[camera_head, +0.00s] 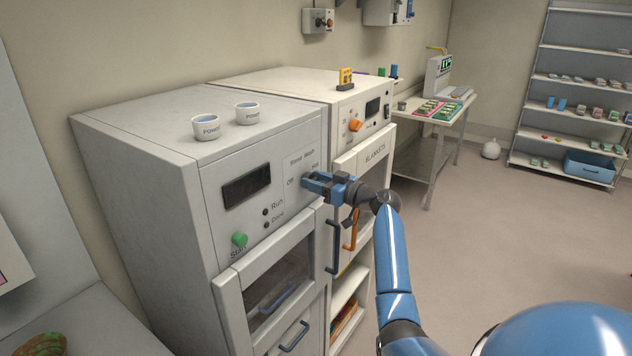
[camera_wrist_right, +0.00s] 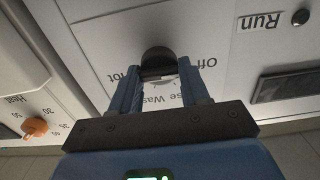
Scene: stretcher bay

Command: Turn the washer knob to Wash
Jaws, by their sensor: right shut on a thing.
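The washer (camera_head: 225,170) is the grey cabinet at the left with a dark display, a green start knob (camera_head: 239,240) and Run and Done lamps. Its program dial has Off, Rinse, Wash and Hot labels around it. My right gripper (camera_head: 309,180) is at this dial in the head view and hides the knob there. In the right wrist view, upside down, the dark round washer knob (camera_wrist_right: 157,58) sits between the fingertips of my right gripper (camera_wrist_right: 160,78), which is shut on it. I cannot tell which label the knob points to. My left gripper is out of view.
Two Powder cups (camera_head: 206,128) stand on the washer top. The blanket warmer (camera_head: 290,84) beside it has an orange knob (camera_head: 355,125) and a yellow item (camera_head: 345,78) on top. A side table (camera_head: 432,137) and shelves (camera_head: 560,100) stand farther back. The floor at the right is clear.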

